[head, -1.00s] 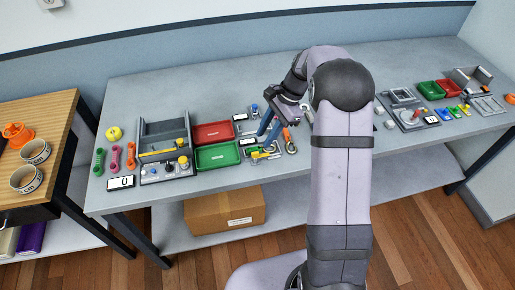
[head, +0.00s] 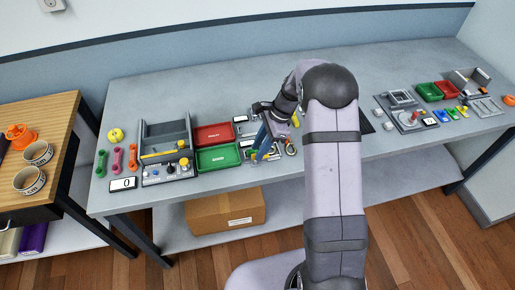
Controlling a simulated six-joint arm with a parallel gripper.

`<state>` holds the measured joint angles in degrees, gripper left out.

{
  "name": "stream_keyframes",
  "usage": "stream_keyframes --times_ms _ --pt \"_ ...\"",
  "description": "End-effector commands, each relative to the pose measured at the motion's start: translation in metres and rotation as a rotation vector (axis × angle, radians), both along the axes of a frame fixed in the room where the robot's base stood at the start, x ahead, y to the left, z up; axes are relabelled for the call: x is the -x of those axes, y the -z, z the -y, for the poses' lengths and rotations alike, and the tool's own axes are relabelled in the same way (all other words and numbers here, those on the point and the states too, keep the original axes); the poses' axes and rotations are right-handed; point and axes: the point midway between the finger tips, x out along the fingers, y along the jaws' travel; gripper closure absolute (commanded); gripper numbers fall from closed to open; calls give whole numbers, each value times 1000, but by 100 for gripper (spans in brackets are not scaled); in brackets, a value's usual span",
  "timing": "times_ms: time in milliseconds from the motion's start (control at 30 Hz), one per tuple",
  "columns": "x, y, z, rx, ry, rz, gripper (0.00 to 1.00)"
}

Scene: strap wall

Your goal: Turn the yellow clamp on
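My gripper (head: 261,148), with blue fingers, points down at the small group of fixtures near the middle of the table. Yellow parts (head: 272,153), which look like the yellow clamp, show low beside the fingertips, next to some green. The gripper covers much of them, so the clamp's position is hard to read. I cannot tell whether the fingers touch it, or how far apart they are.
A red tray (head: 213,134) and a green tray (head: 217,157) lie just left of the gripper. Further left is a grey panel (head: 168,172) with knobs. A metal ring (head: 290,150) is close on the right. The back of the table is clear.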

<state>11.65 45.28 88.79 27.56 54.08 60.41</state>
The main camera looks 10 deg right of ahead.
Motion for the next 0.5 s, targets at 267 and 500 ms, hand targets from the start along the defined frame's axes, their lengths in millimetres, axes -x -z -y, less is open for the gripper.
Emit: stream_keyframes --times_ms 267,500 --pt "0 16 -6 1 0 0 73" --pt "0 16 -7 1 0 0 73"
